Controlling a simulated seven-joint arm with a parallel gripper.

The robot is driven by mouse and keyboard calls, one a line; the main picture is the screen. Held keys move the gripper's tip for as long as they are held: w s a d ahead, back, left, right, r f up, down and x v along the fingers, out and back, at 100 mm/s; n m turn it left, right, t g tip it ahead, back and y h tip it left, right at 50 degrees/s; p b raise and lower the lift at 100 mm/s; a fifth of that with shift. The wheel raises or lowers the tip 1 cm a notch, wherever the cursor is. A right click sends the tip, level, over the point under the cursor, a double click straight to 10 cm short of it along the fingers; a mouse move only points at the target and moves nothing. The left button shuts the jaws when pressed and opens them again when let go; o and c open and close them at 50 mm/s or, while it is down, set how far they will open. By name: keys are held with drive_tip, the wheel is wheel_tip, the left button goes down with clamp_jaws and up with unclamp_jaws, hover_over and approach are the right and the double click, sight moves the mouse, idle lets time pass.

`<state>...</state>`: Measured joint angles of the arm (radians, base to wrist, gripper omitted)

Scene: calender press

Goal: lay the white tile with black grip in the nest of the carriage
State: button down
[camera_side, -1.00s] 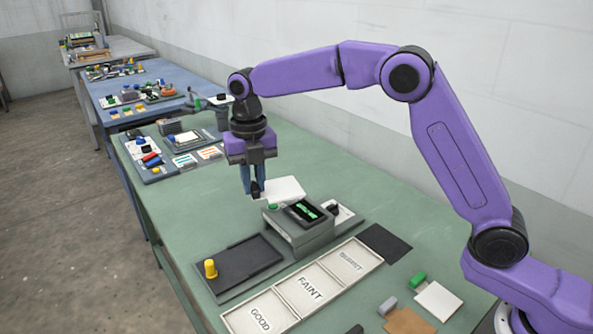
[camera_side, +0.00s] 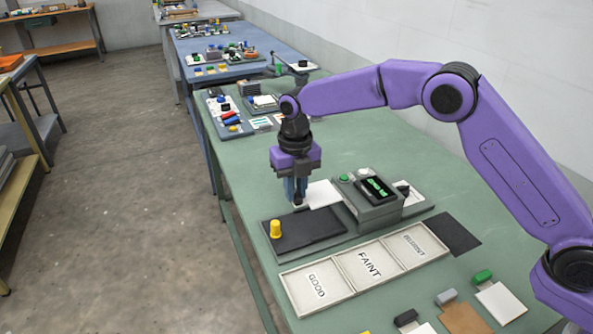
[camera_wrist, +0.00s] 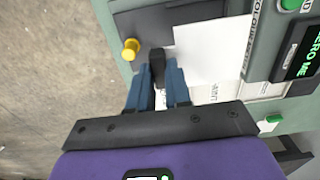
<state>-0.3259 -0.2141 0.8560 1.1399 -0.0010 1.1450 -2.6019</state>
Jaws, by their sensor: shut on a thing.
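My gripper (camera_side: 298,199) is shut on the black grip (camera_wrist: 157,67) of the white tile (camera_side: 323,194). The tile sticks out to the right of the fingers, roughly level, and it also shows in the wrist view (camera_wrist: 200,52). The dark carriage (camera_side: 318,230), with a yellow knob (camera_side: 275,229) at its left, lies in front of the gripper. In the wrist view the tile overlaps the near edge of the carriage (camera_wrist: 185,15). The tile's height above the carriage cannot be told. The nest's outline is partly hidden by the tile.
The grey press (camera_side: 370,208), with a green-lit display, stands close to the tile's right. A sorting tray (camera_side: 335,288) marked GOOD and FAINT lies in front of the carriage. Other gripped tiles, including a white one with green grip (camera_side: 501,303), lie at front right.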

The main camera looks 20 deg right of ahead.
drive_tip(key=shift+f, duration=2.85)
drive_tip(key=shift+f, duration=0.2)
drive_tip(key=shift+f, duration=0.55)
drive_tip(key=shift+f, duration=0.65)
idle(0.4)
drive_tip(key=shift+c, duration=2.1)
unclamp_jaws()
drive_tip(key=shift+a, duration=0.1)
